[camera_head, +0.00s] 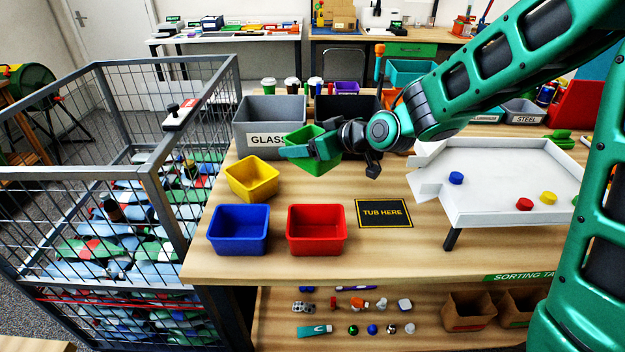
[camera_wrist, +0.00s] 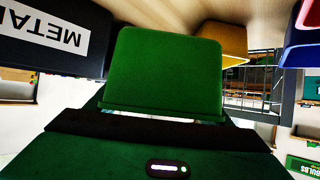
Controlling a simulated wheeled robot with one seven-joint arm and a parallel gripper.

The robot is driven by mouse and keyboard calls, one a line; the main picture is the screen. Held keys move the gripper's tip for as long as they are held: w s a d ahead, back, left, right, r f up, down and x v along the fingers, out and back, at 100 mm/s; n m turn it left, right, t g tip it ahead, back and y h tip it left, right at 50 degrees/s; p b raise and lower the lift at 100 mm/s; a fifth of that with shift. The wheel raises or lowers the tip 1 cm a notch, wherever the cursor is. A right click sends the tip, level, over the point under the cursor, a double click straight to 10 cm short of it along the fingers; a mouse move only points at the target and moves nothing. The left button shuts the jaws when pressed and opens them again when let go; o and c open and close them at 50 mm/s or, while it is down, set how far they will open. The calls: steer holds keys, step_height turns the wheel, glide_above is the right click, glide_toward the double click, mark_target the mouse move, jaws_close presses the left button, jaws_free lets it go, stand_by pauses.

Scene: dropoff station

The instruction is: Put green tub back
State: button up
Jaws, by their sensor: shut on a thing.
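My gripper (camera_head: 300,152) is shut on the green tub (camera_head: 318,167) and holds it, somewhat tilted, in front of the grey GLASS bin. The gripper hides part of the tub, and I cannot tell how far its base is above the table. A plain green wall of the tub (camera_wrist: 165,70) fills the middle of the wrist view. The black TUB HERE mat (camera_head: 384,213) lies bare on the table, to the right of and nearer than the tub.
A yellow tub (camera_head: 252,180), a blue tub (camera_head: 238,230) and a red tub (camera_head: 317,230) stand on the table's left half. The GLASS bin (camera_head: 268,115) is behind. A white tray (camera_head: 500,180) with coloured discs stands right of the mat. A wire cage (camera_head: 160,190) borders the left.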

step_height(320, 180, down, 9)
steer(key=shift+d+f, duration=0.1)
steer(key=shift+f, duration=0.1)
stand_by(0.3)
steer(key=o, duration=0.8)
steer(key=shift+d+r, duration=0.1)
steer(key=shift+r, duration=0.05)
steer(key=v, duration=1.1)
steer(key=shift+s+d+r, duration=0.2)
steer(key=shift+s, duration=0.1)
